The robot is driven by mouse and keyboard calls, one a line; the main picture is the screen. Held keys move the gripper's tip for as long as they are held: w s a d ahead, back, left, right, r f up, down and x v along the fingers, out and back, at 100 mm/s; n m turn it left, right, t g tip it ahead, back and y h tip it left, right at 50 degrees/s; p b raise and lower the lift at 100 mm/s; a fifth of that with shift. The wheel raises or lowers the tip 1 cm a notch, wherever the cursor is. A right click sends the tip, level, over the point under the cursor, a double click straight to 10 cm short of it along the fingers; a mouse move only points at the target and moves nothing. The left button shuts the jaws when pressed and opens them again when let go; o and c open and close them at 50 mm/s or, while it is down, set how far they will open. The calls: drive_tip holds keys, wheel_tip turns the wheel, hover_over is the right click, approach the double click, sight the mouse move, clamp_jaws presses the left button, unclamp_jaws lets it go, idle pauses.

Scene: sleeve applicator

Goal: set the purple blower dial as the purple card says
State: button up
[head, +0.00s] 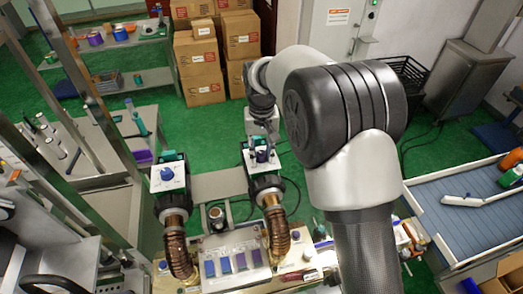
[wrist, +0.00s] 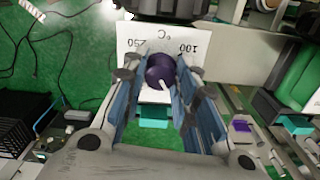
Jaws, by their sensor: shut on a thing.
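The purple blower dial (wrist: 160,72) sits between the two blue-padded fingers of my gripper (wrist: 161,66) in the wrist view. My gripper is shut on it, and a pale pointer mark shows on the dial's near side, toward the lower right. The white scale plate (wrist: 128,38) behind it reads 100, 250 and °C upside down. In the head view my gripper (head: 262,148) comes down over the dial on the right blower's white plate (head: 251,169). Small blue and purple cards (head: 224,265) lie on a panel at bottom centre; their writing is too small to read.
A second blower with a blue dial (head: 167,174) stands to the left. Copper-coloured ducts (head: 276,232) curve below both blowers. A metal frame (head: 75,80) rises at left, and a blue-slatted conveyor (head: 470,225) lies at right. Cardboard boxes (head: 200,70) are stacked behind on green floor.

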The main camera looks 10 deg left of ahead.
sight(261, 153)
drive_tip(key=shift+m, duration=2.2)
drive_tip(key=o, duration=1.1)
drive_tip(key=shift+r, duration=0.1)
wheel_tip(261, 153, up, 12)
drive_tip(key=shift+f, duration=0.1)
